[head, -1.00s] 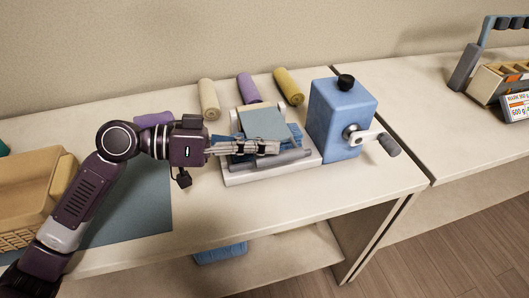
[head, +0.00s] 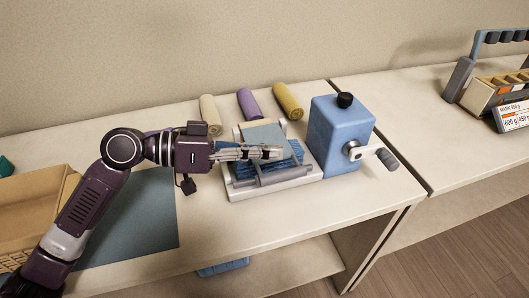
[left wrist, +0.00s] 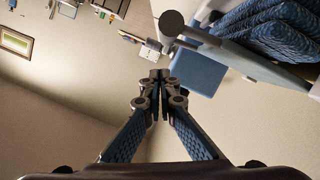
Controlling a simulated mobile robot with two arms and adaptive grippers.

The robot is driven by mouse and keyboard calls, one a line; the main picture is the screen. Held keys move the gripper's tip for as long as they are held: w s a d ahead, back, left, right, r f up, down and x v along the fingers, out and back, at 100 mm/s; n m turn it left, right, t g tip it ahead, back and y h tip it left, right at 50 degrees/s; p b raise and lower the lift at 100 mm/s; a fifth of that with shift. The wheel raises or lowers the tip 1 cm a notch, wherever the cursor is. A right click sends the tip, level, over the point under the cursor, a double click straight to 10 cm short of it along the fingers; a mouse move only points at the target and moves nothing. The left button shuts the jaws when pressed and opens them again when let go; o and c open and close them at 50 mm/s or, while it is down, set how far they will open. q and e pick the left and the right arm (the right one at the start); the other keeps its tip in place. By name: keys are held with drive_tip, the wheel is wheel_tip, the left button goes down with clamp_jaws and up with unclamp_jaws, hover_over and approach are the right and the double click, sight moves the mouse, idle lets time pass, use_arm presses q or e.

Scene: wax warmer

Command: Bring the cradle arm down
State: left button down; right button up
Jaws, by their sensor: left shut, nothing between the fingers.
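A white base (head: 240,191) stands on the counter, holding a ribbed blue piece (head: 245,172), a flat blue-grey pad (head: 262,131) and a grey bar frame (head: 285,178). The bar crosses the front of the base, with a side arm at its right; it may be the cradle arm. My left gripper (head: 274,152) is shut and empty, reaching in from the left over the base and hiding part of it. Its shut fingers (left wrist: 160,80) show in the left wrist view, with a grey bar (left wrist: 225,48) and ribbed blue material (left wrist: 270,30) at upper right. Contact is unclear. My right gripper is out of view.
A blue box (head: 335,135) with a black knob and a side crank (head: 372,152) stands right of the base. Rolled cloths, cream (head: 209,112), purple (head: 248,103) and yellow (head: 288,100), lie behind. A tan basket (head: 35,195) is at left. The front counter is clear.

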use_arm(q)
drive_tip(key=b+v, duration=0.3)
drive_tip(key=v, duration=0.7)
drive_tip(key=shift+s+r, duration=0.25)
drive_tip(key=shift+r, duration=0.1)
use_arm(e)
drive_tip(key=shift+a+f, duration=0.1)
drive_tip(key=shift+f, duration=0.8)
